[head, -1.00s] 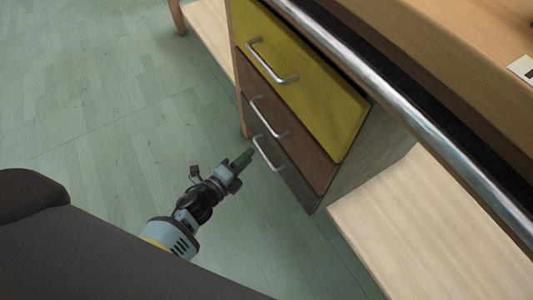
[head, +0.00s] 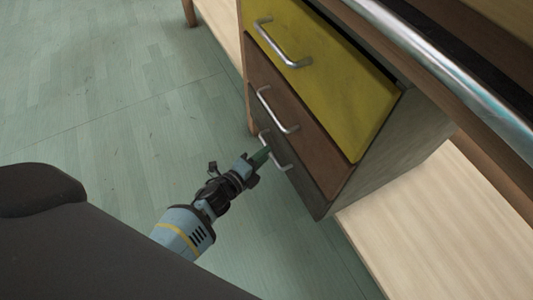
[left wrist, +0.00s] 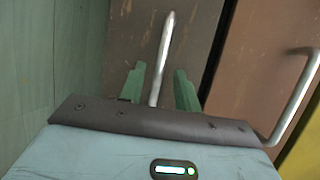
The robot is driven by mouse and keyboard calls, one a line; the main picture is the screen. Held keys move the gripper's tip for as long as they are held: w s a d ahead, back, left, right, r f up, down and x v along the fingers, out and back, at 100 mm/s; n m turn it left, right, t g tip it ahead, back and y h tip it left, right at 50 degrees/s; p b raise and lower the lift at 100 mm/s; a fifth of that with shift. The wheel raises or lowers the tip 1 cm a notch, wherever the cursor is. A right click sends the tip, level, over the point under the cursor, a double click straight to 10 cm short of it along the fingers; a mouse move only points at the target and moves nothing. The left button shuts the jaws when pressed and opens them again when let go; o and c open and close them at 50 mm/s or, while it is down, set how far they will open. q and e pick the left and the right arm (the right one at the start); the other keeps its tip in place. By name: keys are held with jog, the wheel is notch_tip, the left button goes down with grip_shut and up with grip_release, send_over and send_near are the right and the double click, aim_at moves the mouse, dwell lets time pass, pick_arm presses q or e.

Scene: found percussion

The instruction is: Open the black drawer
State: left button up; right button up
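The black drawer (head: 312,196) is the bottom one of a stack of three and looks shut, its front in line with the others. Its silver bar handle (head: 283,163) is partly hidden by my left gripper (head: 263,156) in the head view. In the left wrist view, the green fingers of my left gripper (left wrist: 160,72) stand apart. The handle (left wrist: 166,40) runs between them with a gap on either side. The dark drawer front (left wrist: 125,40) lies beyond. My right gripper is not in view.
Above the black drawer are a brown drawer (head: 290,95) and a yellow drawer (head: 340,85), each with a silver handle. A metal desk edge (head: 430,60) runs above. A pale wooden board (head: 420,220) lies at right. The green floor (head: 100,90) is clear at left.

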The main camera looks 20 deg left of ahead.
pick_arm(q)
jog(key=shift+x, duration=1)
grip_shut()
